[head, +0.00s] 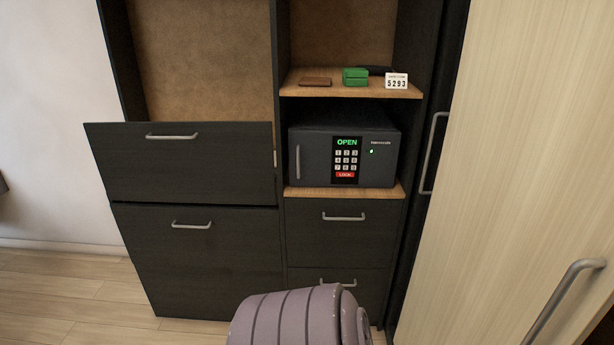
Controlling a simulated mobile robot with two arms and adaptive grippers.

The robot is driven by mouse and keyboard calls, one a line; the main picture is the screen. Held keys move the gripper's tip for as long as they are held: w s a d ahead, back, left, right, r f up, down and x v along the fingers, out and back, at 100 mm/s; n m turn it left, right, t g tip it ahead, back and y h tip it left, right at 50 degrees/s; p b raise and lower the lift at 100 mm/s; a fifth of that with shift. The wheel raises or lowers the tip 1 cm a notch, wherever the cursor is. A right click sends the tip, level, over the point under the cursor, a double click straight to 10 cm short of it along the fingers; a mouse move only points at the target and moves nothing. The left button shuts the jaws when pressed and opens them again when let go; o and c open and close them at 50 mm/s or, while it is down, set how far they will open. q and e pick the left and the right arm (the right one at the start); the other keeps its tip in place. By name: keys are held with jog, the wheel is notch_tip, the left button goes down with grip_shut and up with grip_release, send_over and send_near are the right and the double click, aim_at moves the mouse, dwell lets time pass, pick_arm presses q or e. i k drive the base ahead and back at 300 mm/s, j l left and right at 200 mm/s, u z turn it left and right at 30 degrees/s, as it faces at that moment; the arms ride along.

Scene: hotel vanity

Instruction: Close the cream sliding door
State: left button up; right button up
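The cream sliding door (510,130) is a tall pale wood-grain panel at the right of the head view. It has a vertical metal bar handle (562,302) low on its face. The panel's left edge runs beside a dark panel with its own metal handle (432,152). The open cabinet section to the left of that is uncovered. Neither of my grippers is in view.
A dark safe (344,152) reading OPEN sits on a shelf. Above it are green boxes (355,77), a brown flat item (315,81) and a sign (396,81). Dark drawers (190,165) fill the left. A mauve ribbed object (290,318) stands at the bottom centre.

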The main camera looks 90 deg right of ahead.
aim_at(516, 247)
jog(key=z, duration=3.9)
jog(key=j+z, duration=0.15)
jog(key=z, duration=0.75)
